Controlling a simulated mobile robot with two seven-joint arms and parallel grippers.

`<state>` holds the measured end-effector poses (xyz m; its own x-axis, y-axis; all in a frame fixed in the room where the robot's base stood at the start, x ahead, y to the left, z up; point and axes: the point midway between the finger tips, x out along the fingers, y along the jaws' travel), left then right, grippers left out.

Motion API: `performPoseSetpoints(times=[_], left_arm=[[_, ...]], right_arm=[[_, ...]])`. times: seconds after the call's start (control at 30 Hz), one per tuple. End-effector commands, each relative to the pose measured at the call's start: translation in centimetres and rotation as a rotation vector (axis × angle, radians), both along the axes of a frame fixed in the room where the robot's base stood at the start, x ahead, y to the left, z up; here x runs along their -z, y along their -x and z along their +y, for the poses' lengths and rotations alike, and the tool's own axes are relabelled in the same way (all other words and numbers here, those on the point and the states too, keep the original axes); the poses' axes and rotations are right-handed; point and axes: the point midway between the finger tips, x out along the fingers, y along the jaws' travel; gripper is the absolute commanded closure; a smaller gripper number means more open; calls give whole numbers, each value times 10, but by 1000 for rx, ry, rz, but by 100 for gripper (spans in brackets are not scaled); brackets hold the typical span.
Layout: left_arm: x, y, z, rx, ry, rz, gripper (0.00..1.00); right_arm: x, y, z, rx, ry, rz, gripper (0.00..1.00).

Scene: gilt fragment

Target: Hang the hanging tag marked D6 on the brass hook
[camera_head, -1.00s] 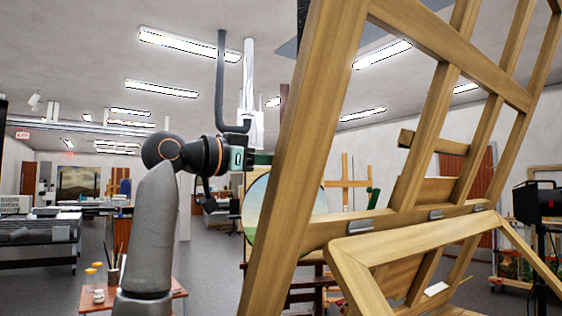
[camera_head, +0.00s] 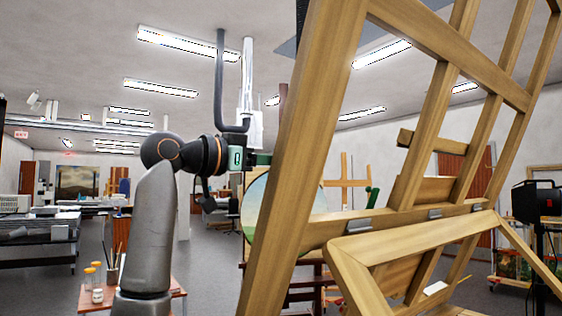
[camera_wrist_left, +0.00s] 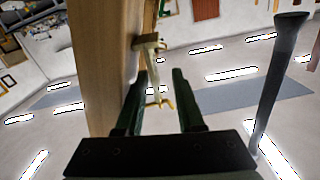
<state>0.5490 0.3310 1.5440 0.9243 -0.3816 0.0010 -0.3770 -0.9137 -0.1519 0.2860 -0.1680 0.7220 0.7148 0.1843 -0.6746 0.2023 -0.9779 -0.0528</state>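In the head view my left arm comes in from the left. Its gripper is mostly hidden behind a thick easel post (camera_head: 305,150). In the left wrist view my left gripper (camera_wrist_left: 159,75) shows two dark green fingers set apart. Between the fingers is a small brass-coloured hook-like piece (camera_wrist_left: 160,102), below a pale strip (camera_wrist_left: 149,45) beside the wooden post (camera_wrist_left: 96,70). I cannot tell whether a finger touches it. No tag with a readable D6 is seen. My right gripper is not in view.
The wooden easel frame fills the right of the head view. A round painted panel (camera_head: 258,210) stands behind the post. A small table (camera_head: 130,298) with jars and brushes is at the lower left. A dark lamp (camera_head: 538,200) stands at far right.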

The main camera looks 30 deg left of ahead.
Motion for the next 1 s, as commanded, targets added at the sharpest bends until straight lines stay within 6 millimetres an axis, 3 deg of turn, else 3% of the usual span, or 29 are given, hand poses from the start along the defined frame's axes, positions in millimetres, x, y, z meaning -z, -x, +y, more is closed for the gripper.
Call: performPoseSetpoints(times=[0.27, 0.37, 0.7, 1.0], left_arm=[[1, 6, 2, 1, -2, -2, 60], [1, 18, 8, -2, -2, -3, 60], [1, 86, 36, -2, 0, -3, 60], [1, 114, 48, 0, 0, 0, 60]], right_arm=[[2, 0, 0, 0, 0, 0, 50], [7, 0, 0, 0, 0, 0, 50], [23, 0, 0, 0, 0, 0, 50], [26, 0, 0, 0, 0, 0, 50]])
